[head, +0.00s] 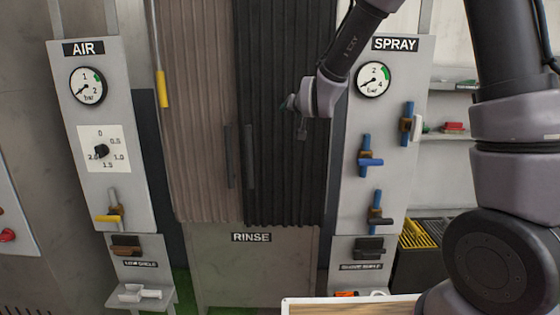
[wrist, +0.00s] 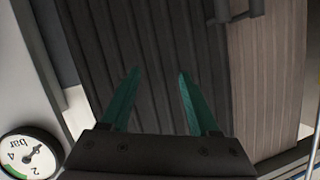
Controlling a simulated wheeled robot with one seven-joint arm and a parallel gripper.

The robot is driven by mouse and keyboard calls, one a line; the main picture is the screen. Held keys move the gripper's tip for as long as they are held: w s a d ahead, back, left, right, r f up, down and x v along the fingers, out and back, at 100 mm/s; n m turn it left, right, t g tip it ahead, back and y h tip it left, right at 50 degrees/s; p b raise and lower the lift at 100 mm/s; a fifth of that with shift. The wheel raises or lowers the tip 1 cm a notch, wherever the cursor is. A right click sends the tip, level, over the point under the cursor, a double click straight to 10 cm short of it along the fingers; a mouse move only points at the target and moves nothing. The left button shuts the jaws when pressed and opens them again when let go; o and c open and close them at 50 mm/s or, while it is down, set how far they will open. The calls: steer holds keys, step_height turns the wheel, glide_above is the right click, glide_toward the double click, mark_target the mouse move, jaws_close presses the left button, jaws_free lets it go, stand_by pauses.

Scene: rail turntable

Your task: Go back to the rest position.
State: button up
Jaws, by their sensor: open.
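My gripper (wrist: 158,76) shows in the wrist view as two teal fingers set apart, with nothing between them. The dark ribbed curtain (wrist: 150,35) lies beyond the fingers. In the head view my gripper (head: 290,103) is small and seen from the side, in front of the dark curtain (head: 290,180) and left of the SPRAY panel (head: 395,215). My forearm reaches it from the upper right.
The AIR panel (head: 88,215) with gauge, dial and yellow-handled valve stands at left. A wooden-topped surface (head: 350,306) lies at the bottom, and shelves (head: 450,136) stand at right.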

steer(key=s+d+r+m+g, duration=0.1)
steer(key=s+d+r+g, duration=0.1)
steer(key=s+d+r, duration=0.35)
steer(key=s+d+r+g, duration=0.2)
steer(key=s+d+r, duration=0.1)
steer(key=s+d, duration=0.5)
steer(key=s+d+g, duration=0.1)
steer(key=s+d, duration=0.1)
steer(key=s, duration=0.4)
steer(key=s+d+f+m+g, duration=0.1)
steer(key=s+d, duration=0.2)
steer(key=s, duration=0.3)
steer(key=s+d+m+g+h, duration=0.1)
steer(key=s+d, duration=0.1)
steer(key=s, duration=0.4)
steer(key=shift+d+f, duration=0.2)
steer(key=shift+d, duration=0.2)
steer(key=shift+c, duration=0.4)
steer(key=shift+w, duration=0.1)
